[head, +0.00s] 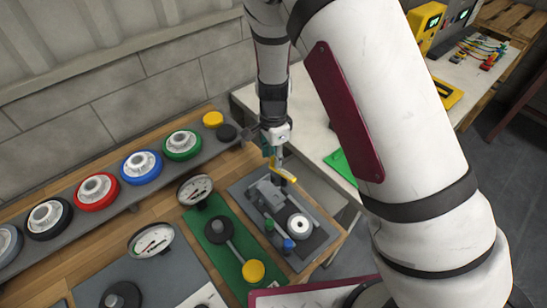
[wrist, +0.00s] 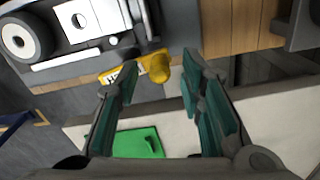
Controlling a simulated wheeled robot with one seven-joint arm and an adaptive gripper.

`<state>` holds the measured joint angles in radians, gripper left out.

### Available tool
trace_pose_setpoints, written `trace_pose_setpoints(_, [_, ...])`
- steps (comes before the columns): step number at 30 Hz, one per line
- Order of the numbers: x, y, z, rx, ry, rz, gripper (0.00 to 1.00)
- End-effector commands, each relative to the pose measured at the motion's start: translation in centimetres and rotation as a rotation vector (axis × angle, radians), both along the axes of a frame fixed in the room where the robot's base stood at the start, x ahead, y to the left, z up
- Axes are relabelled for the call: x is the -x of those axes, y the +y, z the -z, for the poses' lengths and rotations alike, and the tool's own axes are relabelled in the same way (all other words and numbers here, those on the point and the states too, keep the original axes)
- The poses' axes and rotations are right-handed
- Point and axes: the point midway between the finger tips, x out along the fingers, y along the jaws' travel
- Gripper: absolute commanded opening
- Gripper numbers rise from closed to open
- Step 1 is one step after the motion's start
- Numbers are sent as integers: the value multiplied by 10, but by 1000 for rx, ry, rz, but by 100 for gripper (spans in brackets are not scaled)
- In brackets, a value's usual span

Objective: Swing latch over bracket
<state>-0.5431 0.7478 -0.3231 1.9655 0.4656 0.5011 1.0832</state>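The yellow latch (head: 284,174) sticks out from the right end of a grey metal mechanism (head: 268,193) on a dark plate. In the wrist view the latch is a yellow bar (wrist: 135,69) with partly hidden dark lettering and a round yellow knob (wrist: 160,69) at its right end. My gripper (wrist: 158,82) is open, its teal-lined fingers on either side of the knob's line, the left fingertip overlapping the bar in view. Contact cannot be told. In the head view my gripper (head: 275,158) is just above the latch. I cannot tell which grey part is the bracket.
A white wheel (head: 299,225) and green and blue knobs sit on the same plate. A green panel (head: 222,250) with a black and a yellow knob lies to its left. Gauges and coloured dials line the bench. A pale table (head: 315,140) stands behind; my arm hides much of the right.

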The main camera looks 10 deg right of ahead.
Motion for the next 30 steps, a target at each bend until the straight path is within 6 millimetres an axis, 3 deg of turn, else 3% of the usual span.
trace_pose_setpoints(6, [0,0,15,0,0,1,35])
trace_pose_setpoints(14, [0,0,17,0,-1,1,35])
trace_pose_setpoints(15, [0,0,16,0,-1,0,33])
trace_pose_setpoints(19, [0,0,16,0,-1,0,4])
trace_pose_setpoints(20, [0,0,16,0,-1,0,0])
trace_pose_setpoints(30, [1,1,16,0,-1,-20,0])
